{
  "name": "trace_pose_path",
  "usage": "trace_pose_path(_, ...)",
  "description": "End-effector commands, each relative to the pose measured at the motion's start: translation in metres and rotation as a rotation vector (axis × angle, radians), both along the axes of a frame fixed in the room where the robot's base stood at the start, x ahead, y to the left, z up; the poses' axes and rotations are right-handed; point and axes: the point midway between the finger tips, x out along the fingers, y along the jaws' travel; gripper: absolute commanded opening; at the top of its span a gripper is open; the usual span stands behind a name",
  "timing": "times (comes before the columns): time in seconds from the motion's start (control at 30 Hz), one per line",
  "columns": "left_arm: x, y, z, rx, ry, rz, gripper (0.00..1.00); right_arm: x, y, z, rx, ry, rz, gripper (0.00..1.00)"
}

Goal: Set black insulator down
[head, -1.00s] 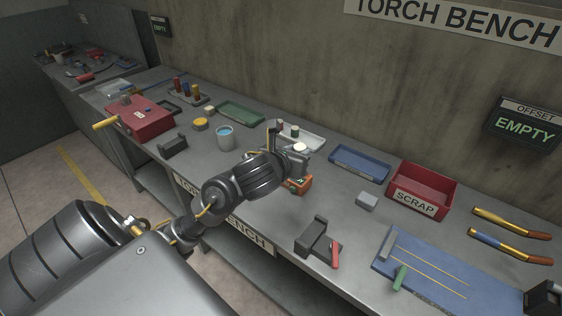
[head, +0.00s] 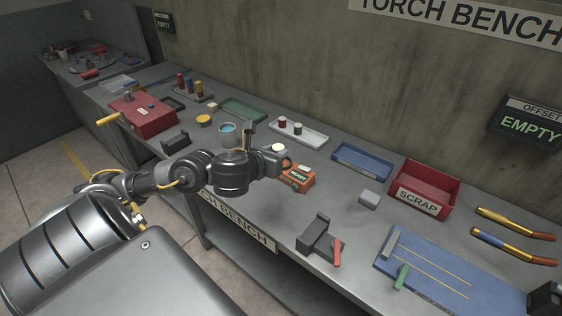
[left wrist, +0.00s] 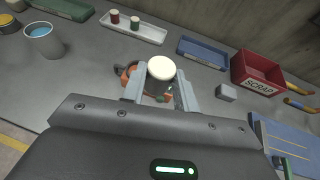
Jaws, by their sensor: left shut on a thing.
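My left gripper (left wrist: 160,90) is shut on a short dark cylinder with a cream-white top (left wrist: 161,68), which looks like the black insulator. It is upright between the two grey fingers in the left wrist view. In the head view only its pale top (head: 279,147) shows clearly, with the gripper (head: 276,158) around it. It is over the middle of the bench, just left of an orange box marked READY (head: 298,179). How high its base is above the bench is hidden. My right gripper is not in view.
A white tray with two spools (head: 309,137), a blue tray (head: 360,162) and a red SCRAP bin (head: 424,189) stand along the back. A dark block holder (head: 318,238) and a blue mat (head: 440,278) are in front. A cup (head: 227,134) stands to the left.

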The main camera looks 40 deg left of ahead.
Motion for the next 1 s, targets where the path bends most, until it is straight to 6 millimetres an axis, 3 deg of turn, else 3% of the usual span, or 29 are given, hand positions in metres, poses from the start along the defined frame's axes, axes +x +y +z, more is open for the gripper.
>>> trace_pose_path(0.33, 0.059, 0.038, -0.032, -0.004, 0.001, 0.008, 0.07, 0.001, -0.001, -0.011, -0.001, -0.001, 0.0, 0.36)
trace_pose_path(0.5, 0.081, 0.05, -0.065, -0.005, 0.003, 0.005, 0.07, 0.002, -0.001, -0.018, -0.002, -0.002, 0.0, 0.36)
trace_pose_path(1.0, 0.1, 0.062, -0.096, -0.004, 0.004, 0.002, 0.07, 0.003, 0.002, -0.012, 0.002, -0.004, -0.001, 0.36)
